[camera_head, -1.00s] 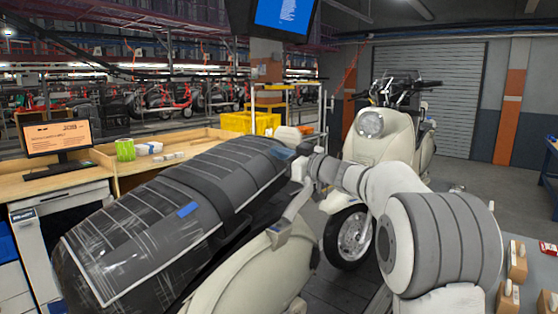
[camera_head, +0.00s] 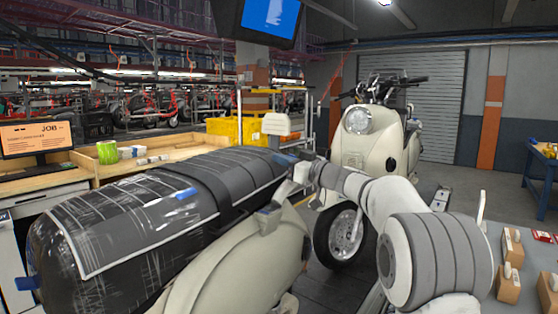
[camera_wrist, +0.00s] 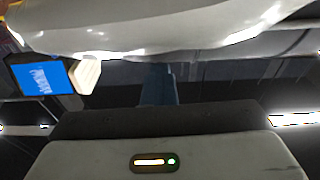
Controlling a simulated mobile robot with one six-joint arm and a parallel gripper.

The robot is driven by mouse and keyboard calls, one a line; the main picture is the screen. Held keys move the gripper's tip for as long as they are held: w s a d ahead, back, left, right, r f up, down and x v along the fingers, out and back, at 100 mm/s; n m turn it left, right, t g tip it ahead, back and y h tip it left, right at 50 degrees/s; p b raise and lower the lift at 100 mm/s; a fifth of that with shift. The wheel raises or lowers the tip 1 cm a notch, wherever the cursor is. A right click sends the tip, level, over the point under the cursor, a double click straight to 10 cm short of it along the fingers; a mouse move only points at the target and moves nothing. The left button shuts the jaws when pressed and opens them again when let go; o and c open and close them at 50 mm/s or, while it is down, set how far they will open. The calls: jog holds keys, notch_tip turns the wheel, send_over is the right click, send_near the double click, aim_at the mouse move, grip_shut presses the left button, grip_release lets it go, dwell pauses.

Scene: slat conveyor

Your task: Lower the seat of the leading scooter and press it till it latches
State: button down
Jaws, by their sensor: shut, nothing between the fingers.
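The near scooter has a cream body (camera_head: 245,258) and a long dark seat (camera_head: 130,215) wrapped in clear plastic with blue tape. The seat lies above the body, with a grey bracket (camera_head: 268,218) at its right side. I cannot tell whether it is latched. My gripper (camera_head: 286,158) is at the far right end of the seat, its tips partly hidden; contact is unclear. In the wrist view, its dark blue fingers (camera_wrist: 159,85) are together and empty, below a pale glossy surface (camera_wrist: 160,28) I cannot identify. Another cream scooter (camera_head: 378,140) stands upright beyond.
A wooden bench (camera_head: 60,185) with a monitor and yellow bins (camera_head: 235,130) is behind the seat. A grey table (camera_head: 525,260) with small cartons stands at the right. A screen (camera_head: 268,20) hangs above. Open floor shows before the shutter (camera_head: 442,105).

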jog(key=shift+w+f, duration=0.15)
jog(key=shift+f, duration=0.5)
notch_tip(320, 180, up, 5)
jog(key=s+d, duration=0.1)
jog(key=b+v, duration=0.3)
jog(key=v, duration=0.7)
jog(key=s+a+f+m+g+h+p, duration=0.35)
jog(key=s+f, duration=0.35)
jog(key=s, duration=0.3)
jog(key=s+d+f+m+g+h+p, duration=0.2)
jog(key=s+f+h, duration=0.4)
jog(key=s, duration=0.8)
jog(key=s+d+f+m+g+h+p, duration=0.3)
jog(key=s+d+f+m+h+p, duration=0.1)
jog(key=s+f, duration=0.8)
jog(key=s+d+m+h, duration=0.1)
jog(key=s+d+h, duration=0.1)
jog(key=d, duration=0.1)
jog(key=shift+s+d+m, duration=0.25)
jog(key=shift+d+m, duration=0.05)
jog(key=shift+m, duration=0.05)
jog(key=shift+f+g+h, duration=0.15)
jog(key=shift+g+h, duration=0.1)
